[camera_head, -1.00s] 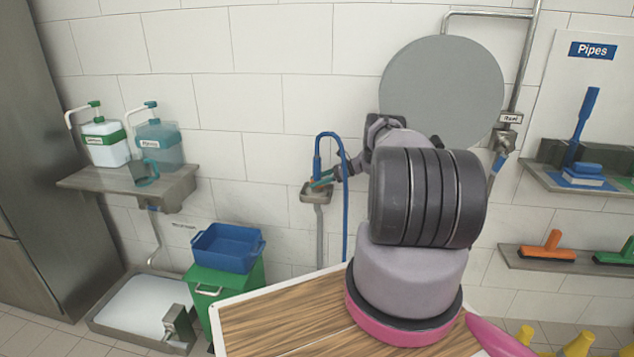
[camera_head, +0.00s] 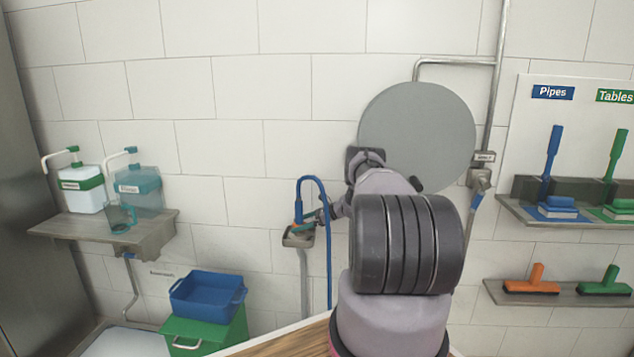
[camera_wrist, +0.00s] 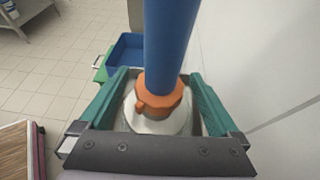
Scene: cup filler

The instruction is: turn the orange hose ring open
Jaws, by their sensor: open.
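The orange hose ring (camera_wrist: 158,98) sits at the lower end of the blue hose (camera_wrist: 168,35), above a pale round base, in the wrist view. My gripper (camera_wrist: 157,82) is open, with one teal finger on each side of the ring and a visible gap to both. My arm hides part of the wall behind.
A grey disc (camera_head: 420,130) hangs on the wall behind my arm. A dispenser shelf (camera_head: 100,229) stands out at left, with a blue tub (camera_head: 207,297) on a green bin (camera_head: 205,330) below. Brush shelves (camera_head: 560,290) are at right. The wall is close beside my gripper.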

